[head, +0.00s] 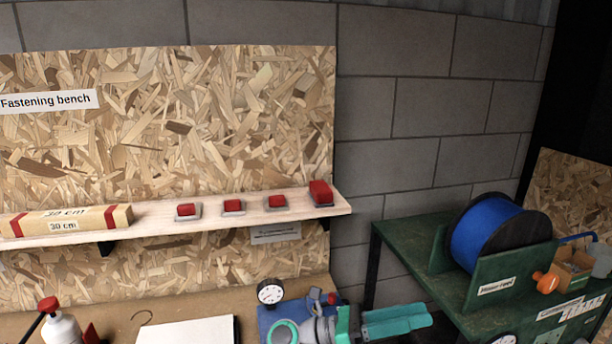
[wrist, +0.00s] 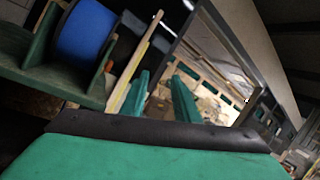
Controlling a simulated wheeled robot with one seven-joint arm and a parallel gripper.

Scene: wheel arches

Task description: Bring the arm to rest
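My gripper (head: 428,318) shows at the bottom of the head view, right of centre. Its teal fingers point right, past the right end of the bench and in front of the green table. In the wrist view my gripper (wrist: 160,88) has its two teal fingers apart with a gap between them. Nothing is held between them. Part of my grey and teal arm shows beside the fingers in the head view; the rest is out of the picture.
A wooden shelf (head: 155,217) carries red-topped blocks and a 30 cm box (head: 88,219). A gauge (head: 270,291) and a bottle (head: 62,330) stand on the bench below. A green table (head: 405,245) at right holds a blue hose reel (head: 485,235), also in the wrist view (wrist: 85,32).

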